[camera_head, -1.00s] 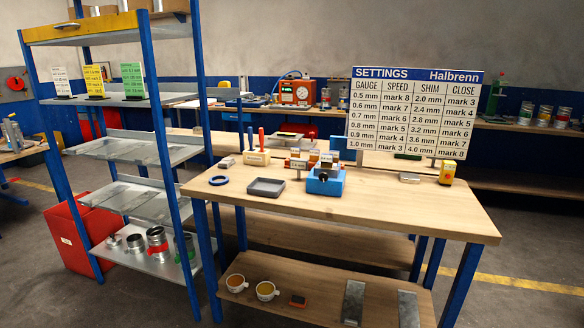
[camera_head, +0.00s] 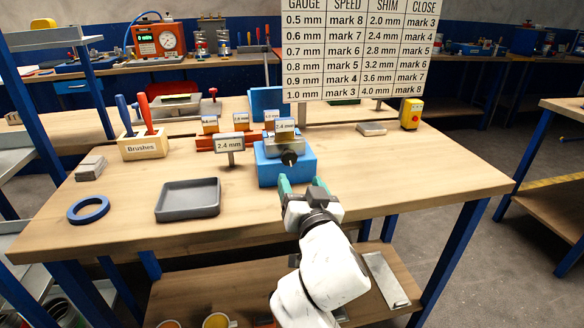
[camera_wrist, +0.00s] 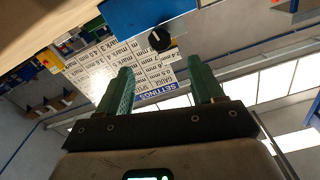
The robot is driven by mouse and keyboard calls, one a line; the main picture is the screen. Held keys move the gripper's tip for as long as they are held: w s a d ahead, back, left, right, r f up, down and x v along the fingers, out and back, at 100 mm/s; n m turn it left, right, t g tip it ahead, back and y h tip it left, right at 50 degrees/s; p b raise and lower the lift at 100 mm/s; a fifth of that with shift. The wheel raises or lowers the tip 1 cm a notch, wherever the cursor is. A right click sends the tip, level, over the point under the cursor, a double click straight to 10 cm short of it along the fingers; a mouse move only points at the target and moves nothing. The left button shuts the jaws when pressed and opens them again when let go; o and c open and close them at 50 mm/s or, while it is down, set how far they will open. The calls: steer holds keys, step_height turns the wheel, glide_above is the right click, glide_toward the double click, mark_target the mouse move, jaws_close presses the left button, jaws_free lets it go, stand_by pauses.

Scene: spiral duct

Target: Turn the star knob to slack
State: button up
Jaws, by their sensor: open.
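A black round knob (camera_head: 289,158) sits on the front face of a blue block (camera_head: 300,170) on the workbench (camera_head: 400,180). In the wrist view the knob (camera_wrist: 159,40) shows a pale mark, on the blue block (camera_wrist: 140,15). I cannot tell whether its outline is a star. My gripper (camera_head: 301,184) is in front of the blue block, below and close to the knob. In the wrist view its two green fingers (camera_wrist: 160,68) are spread with nothing between them, and the knob lies beyond the fingertips, apart from them.
A "2.4 mm" sign (camera_head: 230,143) stands left of the block. A grey tray (camera_head: 188,212), blue ring (camera_head: 88,209) and brush holder (camera_head: 144,146) are further left. The settings board (camera_head: 355,50) stands behind. A yellow box with a red button (camera_head: 411,114) is at right.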

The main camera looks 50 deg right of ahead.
mark_target(290, 159)
steer(key=x, duration=0.9)
steer(key=shift+w, duration=0.1)
steer(key=c, duration=1.1)
